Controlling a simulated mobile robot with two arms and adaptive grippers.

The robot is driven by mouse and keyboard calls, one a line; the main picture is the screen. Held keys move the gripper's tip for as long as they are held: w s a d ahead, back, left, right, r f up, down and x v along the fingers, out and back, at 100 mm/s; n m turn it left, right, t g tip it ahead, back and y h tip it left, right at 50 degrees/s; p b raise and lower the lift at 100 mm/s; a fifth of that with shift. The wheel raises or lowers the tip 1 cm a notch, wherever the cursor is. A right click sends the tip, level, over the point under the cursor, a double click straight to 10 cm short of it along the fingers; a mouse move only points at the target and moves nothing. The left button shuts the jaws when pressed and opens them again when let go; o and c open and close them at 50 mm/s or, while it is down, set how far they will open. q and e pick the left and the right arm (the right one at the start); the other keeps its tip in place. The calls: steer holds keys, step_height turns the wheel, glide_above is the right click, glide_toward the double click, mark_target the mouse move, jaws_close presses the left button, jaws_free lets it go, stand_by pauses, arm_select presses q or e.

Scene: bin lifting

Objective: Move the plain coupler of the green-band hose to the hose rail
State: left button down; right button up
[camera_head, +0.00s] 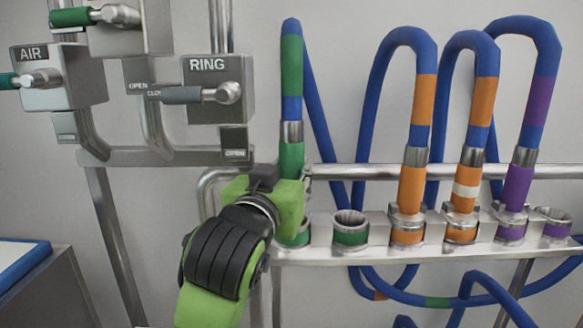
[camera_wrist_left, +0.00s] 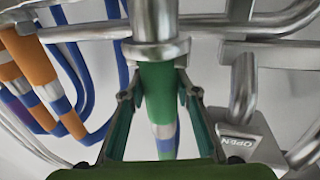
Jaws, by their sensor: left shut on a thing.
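The green-band hose (camera_head: 291,62) is blue with a green band and arches up at the left end of the rail. Its plain green coupler (camera_head: 291,157) stands upright below a silver ferrule, with no white stripe on its visible part. My left gripper (camera_wrist_left: 160,105) is shut on this coupler, its fingers on either side of the green sleeve (camera_wrist_left: 158,85). The hose rail (camera_head: 420,252) carries a row of sockets. A green-ringed socket (camera_head: 296,240) is partly hidden behind my gripper; I cannot tell whether the coupler's lower end is seated there. Another green-ringed socket (camera_head: 350,230) beside it is empty.
A plain orange coupler (camera_head: 411,188), a white-striped orange coupler (camera_head: 466,190) and a purple coupler (camera_head: 517,188) stand in sockets to the right. The purple-ringed end socket (camera_head: 553,222) is empty. Valve boxes and pipes, including RING (camera_head: 218,90), are at left.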

arm_select(q)
steer(key=shift+f+b, duration=0.65)
steer(key=shift+f, duration=0.25)
steer(key=shift+f, duration=0.1)
steer(key=shift+f+b, duration=0.4)
steer(key=shift+f, duration=0.8)
stand_by(1.1)
steer(key=c, duration=1.5)
jaws_free()
steer(key=shift+o, duration=0.2)
steer(key=shift+f, duration=0.15)
steer(key=shift+s, duration=0.15)
steer(key=v, duration=0.7)
steer(key=shift+s, duration=0.15)
